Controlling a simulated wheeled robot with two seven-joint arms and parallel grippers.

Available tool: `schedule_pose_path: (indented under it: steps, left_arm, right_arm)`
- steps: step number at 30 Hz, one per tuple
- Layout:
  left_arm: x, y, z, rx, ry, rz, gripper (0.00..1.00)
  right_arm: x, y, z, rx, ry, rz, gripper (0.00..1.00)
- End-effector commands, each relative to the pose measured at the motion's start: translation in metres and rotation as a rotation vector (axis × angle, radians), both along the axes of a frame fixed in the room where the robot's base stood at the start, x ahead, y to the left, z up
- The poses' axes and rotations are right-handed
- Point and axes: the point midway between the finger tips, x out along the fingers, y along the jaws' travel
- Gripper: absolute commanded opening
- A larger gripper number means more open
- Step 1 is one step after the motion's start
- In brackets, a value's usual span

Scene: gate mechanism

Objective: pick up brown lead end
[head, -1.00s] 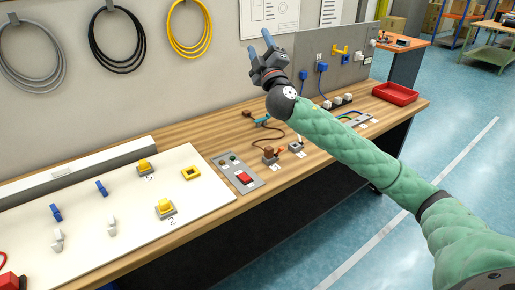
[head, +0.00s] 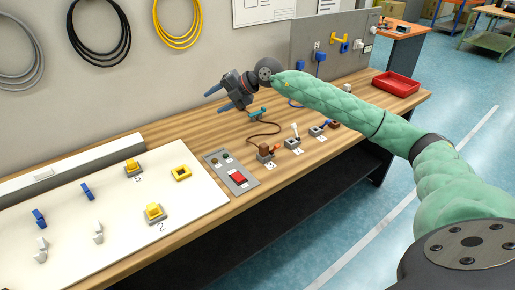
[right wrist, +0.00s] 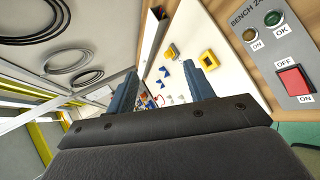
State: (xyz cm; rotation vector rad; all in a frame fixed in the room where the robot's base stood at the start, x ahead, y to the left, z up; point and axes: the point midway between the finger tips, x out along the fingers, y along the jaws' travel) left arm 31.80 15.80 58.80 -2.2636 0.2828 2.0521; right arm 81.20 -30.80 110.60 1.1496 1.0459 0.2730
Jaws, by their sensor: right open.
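A brown lead (head: 258,135) runs on the wooden bench from a brown plug (head: 264,149) in a small grey block back to a teal clip-like piece (head: 258,112). The lead's loose brown end is not clearly visible; my right gripper covers that area in the head view. My right gripper (head: 214,101) is open and empty, above the back of the bench with its fingers pointing left. Its two blue fingers also show spread in the right wrist view (right wrist: 160,85), with no lead between them. My left gripper is in neither current view.
A grey panel with a red switch (head: 238,178) lies left of the plug. A white board (head: 115,215) with blue, white and yellow parts covers the bench's left. A red tray (head: 396,83) stands at the right. An upright grey panel (head: 305,45) stands behind my right arm.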

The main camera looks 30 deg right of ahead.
Motion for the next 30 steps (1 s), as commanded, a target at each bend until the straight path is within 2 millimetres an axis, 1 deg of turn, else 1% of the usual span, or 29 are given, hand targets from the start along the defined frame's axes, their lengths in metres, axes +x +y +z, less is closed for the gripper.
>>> schedule_pose_path:
  steps: [1,3,6,10,12,15,18,21,26,30]
  left_arm:
    - [0.000,0.000,-0.002,0.001,0.000,0.000,0.36]
    - [0.000,0.000,-0.004,0.001,0.000,0.001,0.36]
    - [0.000,0.000,-0.007,0.001,-0.004,0.001,0.36]
    - [0.002,0.000,-0.008,0.001,-0.012,0.002,0.36]
    - [0.003,0.000,-0.008,0.000,-0.017,0.002,0.36]
    - [0.004,0.000,-0.008,-0.001,-0.023,0.003,0.36]
    - [0.005,-0.001,-0.008,-0.003,-0.029,0.003,0.36]
    - [0.005,-0.001,-0.008,-0.003,-0.032,0.004,0.36]
    - [0.005,-0.001,-0.008,-0.002,-0.031,0.004,0.36]
    - [0.005,0.000,-0.016,-0.001,-0.029,0.004,0.36]
  right_arm:
    - [-0.003,-0.010,-0.015,-0.051,0.071,-0.024,0.53]
    - [-0.009,-0.027,-0.035,-0.124,0.183,-0.073,0.53]
    - [-0.019,-0.054,-0.059,-0.227,0.336,-0.164,0.53]
    - [-0.039,-0.088,-0.081,-0.351,0.529,-0.311,0.53]
    - [-0.051,-0.103,-0.088,-0.408,0.621,-0.396,0.53]
    - [-0.068,-0.121,-0.093,-0.470,0.739,-0.515,0.53]
    - [-0.083,-0.132,-0.095,-0.504,0.839,-0.619,0.53]
    - [-0.091,-0.137,-0.095,-0.508,0.895,-0.697,0.53]
    - [-0.091,-0.137,-0.095,-0.478,0.919,-0.763,0.53]
    - [-0.092,-0.137,-0.101,-0.473,0.923,-0.774,0.53]
